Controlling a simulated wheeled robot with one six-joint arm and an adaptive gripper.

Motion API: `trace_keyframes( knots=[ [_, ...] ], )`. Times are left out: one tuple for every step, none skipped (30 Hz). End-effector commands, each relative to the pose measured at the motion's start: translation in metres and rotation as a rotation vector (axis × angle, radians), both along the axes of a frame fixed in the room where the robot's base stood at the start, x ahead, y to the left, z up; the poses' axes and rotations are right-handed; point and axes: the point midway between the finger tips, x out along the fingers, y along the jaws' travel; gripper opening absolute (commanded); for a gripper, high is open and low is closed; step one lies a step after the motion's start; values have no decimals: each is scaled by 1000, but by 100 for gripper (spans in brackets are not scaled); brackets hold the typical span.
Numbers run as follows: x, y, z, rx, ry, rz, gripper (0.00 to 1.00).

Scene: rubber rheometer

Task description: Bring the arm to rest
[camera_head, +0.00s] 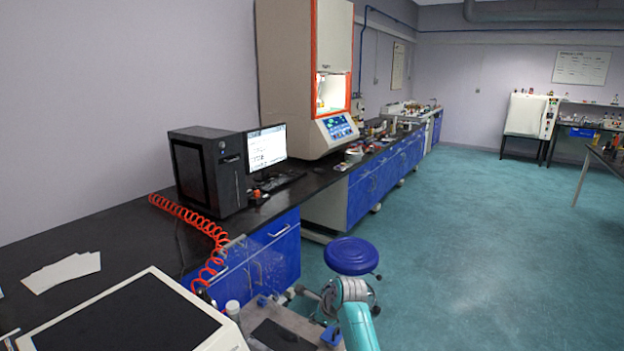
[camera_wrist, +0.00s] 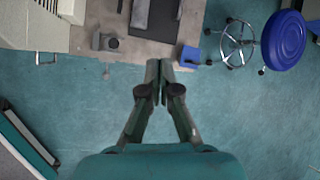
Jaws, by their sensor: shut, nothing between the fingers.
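My gripper (camera_wrist: 159,86) hangs in the middle of the wrist view, its two fingertips together with nothing between them. Beneath it lie the teal floor and the near edge of a grey-brown board (camera_wrist: 131,47) that carries a dark pad and small fittings. My teal arm (camera_head: 356,318) is at the bottom of the head view, bent low beside that board, which also shows there (camera_head: 262,319). The fingers cannot be made out in the head view.
A blue stool (camera_head: 352,256) stands close beyond my arm; it also shows in the wrist view (camera_wrist: 285,38). A black bench (camera_head: 120,240) with a computer tower (camera_head: 208,172), a monitor (camera_head: 266,147) and a rheometer (camera_head: 305,75) runs along the left wall. Open floor (camera_head: 470,250) lies to the right.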

Motion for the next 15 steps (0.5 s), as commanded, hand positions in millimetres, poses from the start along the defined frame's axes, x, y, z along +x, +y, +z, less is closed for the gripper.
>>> trace_keyframes(
  knots=[
    [-12,-6,-23,-19,-23,20,0],
    [-18,-9,-34,-32,-41,34,0],
    [-26,-14,-48,-49,-64,52,0],
    [-33,-17,-57,-62,-83,65,0],
    [-39,-21,-67,-77,-100,79,0],
    [-49,-26,-80,-96,-123,97,0],
    [-56,-29,-89,-111,-141,109,0],
    [-63,-33,-98,-126,-157,123,0],
    [-74,-37,-109,-146,-180,141,0],
    [-82,-40,-117,-161,-197,154,0],
    [-90,-44,-126,-177,-212,167,0],
    [-101,-48,-135,-198,-235,185,0],
    [-110,-52,-142,-215,-251,198,0],
    [-119,-55,-149,-232,-266,213,0],
    [-131,-59,-158,-255,-289,230,0]
  ],
)
